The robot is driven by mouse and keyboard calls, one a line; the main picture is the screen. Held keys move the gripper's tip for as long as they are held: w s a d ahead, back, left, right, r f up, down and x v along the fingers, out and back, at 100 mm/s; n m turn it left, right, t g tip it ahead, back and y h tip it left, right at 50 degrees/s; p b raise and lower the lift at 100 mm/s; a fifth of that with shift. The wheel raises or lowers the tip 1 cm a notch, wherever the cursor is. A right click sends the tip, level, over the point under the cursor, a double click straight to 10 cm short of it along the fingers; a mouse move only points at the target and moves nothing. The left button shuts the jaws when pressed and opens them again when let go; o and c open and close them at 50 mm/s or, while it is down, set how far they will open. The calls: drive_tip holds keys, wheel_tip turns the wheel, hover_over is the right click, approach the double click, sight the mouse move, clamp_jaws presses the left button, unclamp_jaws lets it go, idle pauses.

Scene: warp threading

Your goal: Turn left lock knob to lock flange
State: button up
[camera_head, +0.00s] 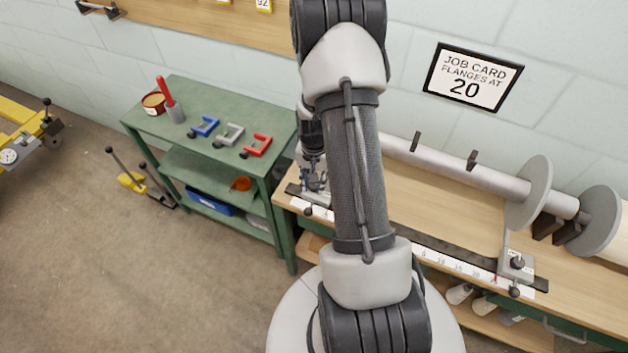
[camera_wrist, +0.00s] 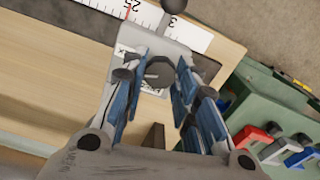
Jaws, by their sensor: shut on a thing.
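My gripper (camera_head: 314,183) is at the left flange block (camera_head: 318,199) on the scale rail of the wooden bench. In the wrist view my gripper (camera_wrist: 161,66) has its blue-padded fingers on either side of the dark round left lock knob (camera_wrist: 159,74), shut on it. The knob sits on the light grey left block, which also shows in the wrist view (camera_wrist: 178,45). The knob's turn angle cannot be told. In the head view my fingers hide the knob.
The right flange block (camera_head: 516,262) with its own knob is at the rail's far right. A metal beam with grey discs (camera_head: 528,192) lies behind the rail. A green table (camera_head: 170,130) with red, blue and grey clamps stands left. A job card (camera_head: 473,77) reads 20.

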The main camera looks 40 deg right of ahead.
sight(314, 185)
drive_tip(key=shift+m, duration=2)
drive_tip(key=o, duration=1.1)
drive_tip(key=shift+r, duration=0.1)
wheel_tip(314, 185, up, 12)
drive_tip(key=shift+f, duration=0.1)
